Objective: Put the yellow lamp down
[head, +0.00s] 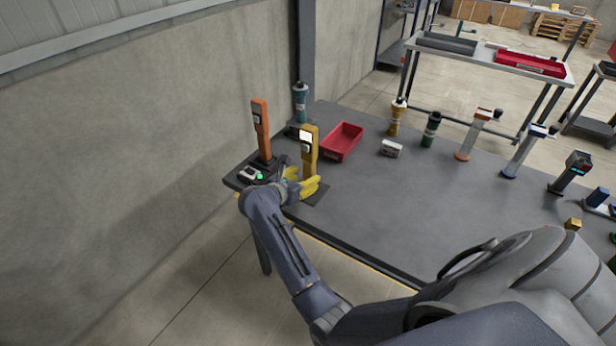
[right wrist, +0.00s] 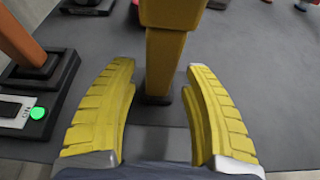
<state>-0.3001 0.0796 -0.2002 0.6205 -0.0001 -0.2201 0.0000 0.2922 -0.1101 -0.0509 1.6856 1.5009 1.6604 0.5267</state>
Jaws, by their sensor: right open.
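The yellow lamp (head: 310,153) stands upright near the left end of the dark table, with a bright white panel near its top. It also shows in the right wrist view (right wrist: 164,60), where its narrow post runs down to a small dark foot. My right gripper (head: 304,183) is at the lamp's lower part. In the right wrist view its yellow fingers (right wrist: 161,100) are spread wide, one on each side of the post, with gaps to it. My gripper hides the lamp's lower end in the head view. My left gripper is not in view.
An orange lamp (head: 262,130) and a small device with a green light (head: 254,174) are close on the left. The table's middle (head: 400,200) is clear.

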